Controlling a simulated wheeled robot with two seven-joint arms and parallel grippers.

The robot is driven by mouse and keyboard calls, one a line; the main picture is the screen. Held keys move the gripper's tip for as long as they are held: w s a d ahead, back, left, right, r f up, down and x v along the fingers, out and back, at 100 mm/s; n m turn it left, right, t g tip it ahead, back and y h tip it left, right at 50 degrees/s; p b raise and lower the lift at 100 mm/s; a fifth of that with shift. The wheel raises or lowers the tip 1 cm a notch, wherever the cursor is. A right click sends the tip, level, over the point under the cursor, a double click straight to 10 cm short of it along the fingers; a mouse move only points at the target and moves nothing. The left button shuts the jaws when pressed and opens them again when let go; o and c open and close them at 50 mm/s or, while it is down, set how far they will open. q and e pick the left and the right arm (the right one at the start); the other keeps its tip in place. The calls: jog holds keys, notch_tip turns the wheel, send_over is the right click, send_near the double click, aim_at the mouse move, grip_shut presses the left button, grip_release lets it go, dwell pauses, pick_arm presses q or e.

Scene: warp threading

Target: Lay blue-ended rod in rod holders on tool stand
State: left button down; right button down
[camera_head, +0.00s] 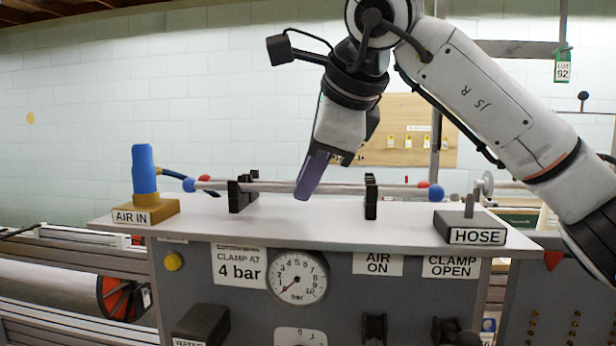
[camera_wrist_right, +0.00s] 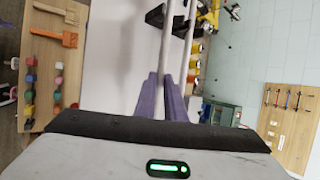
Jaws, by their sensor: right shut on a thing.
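The blue-ended rod (camera_head: 330,189) is a pale bar with a blue ball at each end. It lies level across the tool stand top (camera_head: 300,215), at the two black rod holders, left (camera_head: 241,194) and right (camera_head: 371,198). I cannot tell whether it is fully seated. A red-ended rod (camera_head: 285,181) runs just behind it. My right gripper (camera_head: 306,190) comes down between the holders, its purple fingers shut on the blue-ended rod. In the right wrist view the fingers (camera_wrist_right: 161,90) straddle the near rod (camera_wrist_right: 169,50); the other rod (camera_wrist_right: 188,52) passes beside them. My left gripper is out of view.
A blue plug on the AIR IN block (camera_head: 145,190) stands at the left of the stand, and the HOSE block (camera_head: 470,228) with a grey peg at the right. A pressure gauge (camera_head: 297,277) is on the front panel. The top's front strip is clear.

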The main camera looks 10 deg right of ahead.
jog(key=shift+f, duration=0.3)
jog(key=c, duration=1.7)
grip_release()
jog(key=shift+c, duration=0.2)
